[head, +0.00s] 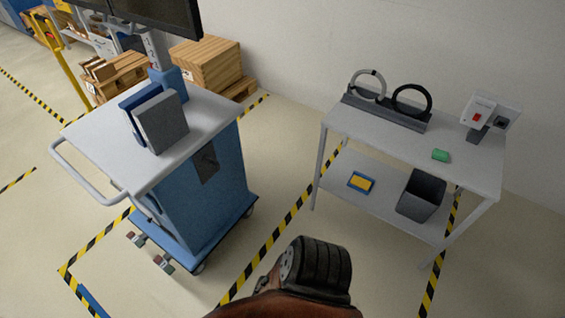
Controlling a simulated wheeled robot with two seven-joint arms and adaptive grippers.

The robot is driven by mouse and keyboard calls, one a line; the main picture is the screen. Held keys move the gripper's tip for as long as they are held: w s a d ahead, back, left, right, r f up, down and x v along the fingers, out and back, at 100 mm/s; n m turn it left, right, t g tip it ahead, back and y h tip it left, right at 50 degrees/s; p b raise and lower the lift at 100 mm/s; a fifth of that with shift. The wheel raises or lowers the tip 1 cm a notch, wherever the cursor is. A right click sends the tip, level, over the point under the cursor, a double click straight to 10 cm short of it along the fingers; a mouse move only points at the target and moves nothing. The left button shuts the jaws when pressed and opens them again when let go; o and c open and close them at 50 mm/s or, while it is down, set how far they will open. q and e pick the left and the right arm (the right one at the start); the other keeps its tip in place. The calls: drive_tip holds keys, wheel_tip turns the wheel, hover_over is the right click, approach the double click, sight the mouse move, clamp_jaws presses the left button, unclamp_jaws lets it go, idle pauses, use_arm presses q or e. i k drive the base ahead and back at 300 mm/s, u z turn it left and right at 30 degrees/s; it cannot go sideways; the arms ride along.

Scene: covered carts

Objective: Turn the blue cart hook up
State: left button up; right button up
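The blue cart (197,198) stands at the left, with a light grey top, blue side panels and a push handle (75,172) at its left end. A dark plate with a small black fitting (206,161) sits on its right side panel. This may be the hook, but it is too small to tell which way it points. Neither of my grippers is in view. A dark ribbed part and a brown link of mine show at the bottom middle, apart from the cart.
Striped floor between cart and table is clear.

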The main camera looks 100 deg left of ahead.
sight(206, 158)
drive_tip(key=u, duration=3.95)
